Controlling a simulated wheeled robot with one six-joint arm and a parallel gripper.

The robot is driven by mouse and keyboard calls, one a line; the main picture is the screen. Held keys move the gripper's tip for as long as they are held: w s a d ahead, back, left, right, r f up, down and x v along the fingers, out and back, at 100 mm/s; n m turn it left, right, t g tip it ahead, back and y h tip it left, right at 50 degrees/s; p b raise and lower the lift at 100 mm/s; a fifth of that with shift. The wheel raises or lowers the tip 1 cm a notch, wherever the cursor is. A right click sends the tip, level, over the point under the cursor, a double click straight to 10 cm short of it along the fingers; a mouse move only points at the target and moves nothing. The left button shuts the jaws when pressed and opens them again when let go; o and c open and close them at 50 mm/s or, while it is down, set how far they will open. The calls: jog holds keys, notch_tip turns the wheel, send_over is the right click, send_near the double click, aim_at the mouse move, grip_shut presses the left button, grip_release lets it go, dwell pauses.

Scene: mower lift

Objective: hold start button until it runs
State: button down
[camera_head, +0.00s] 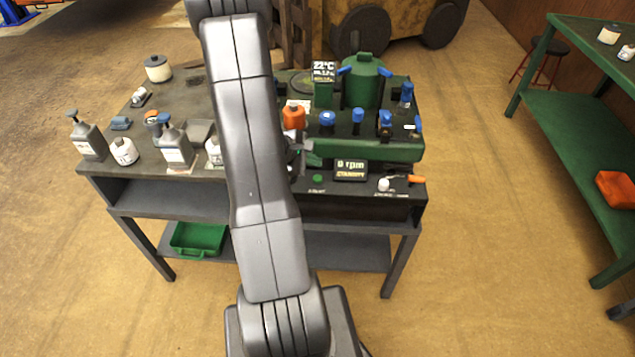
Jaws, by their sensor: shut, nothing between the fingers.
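A green start button (317,178) sits on the front edge of the workbench, left of a display (350,168). The display reads 0 rpm, with a smaller line below that is too small to read surely. The green machine (375,148) stands behind the display, with blue knobs and levers on it. My gripper (299,157) is shut and empty. It is partly hidden behind my arm, above and slightly left of the button in the picture. It appears apart from the button, but its height is hard to tell.
Pump bottles (175,150) and small jars (123,151) stand on the left of the workbench (180,85). An orange-capped container (293,116) stands near my gripper. An orange-handled tool (402,180) lies right of the display. A green shelf (580,125) stands at the right, with clear floor between.

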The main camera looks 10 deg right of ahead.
aim_at(314, 179)
jog(key=shift+f+b, duration=1.5)
jog(key=shift+f, duration=0.15)
jog(key=shift+f, duration=0.15)
dwell(0.7)
jog(key=shift+f+b, duration=0.3)
jog(key=shift+b, duration=0.45)
jog(key=shift+f+b, duration=0.45)
jog(key=shift+b, duration=0.25)
dwell(0.4)
jog(key=shift+r, duration=0.1)
dwell(0.5)
jog(key=shift+r+p, duration=0.5)
jog(key=shift+r, duration=0.3)
jog(key=shift+r+p, duration=1.55)
jog(key=shift+r, duration=1)
jog(key=shift+f, duration=0.1)
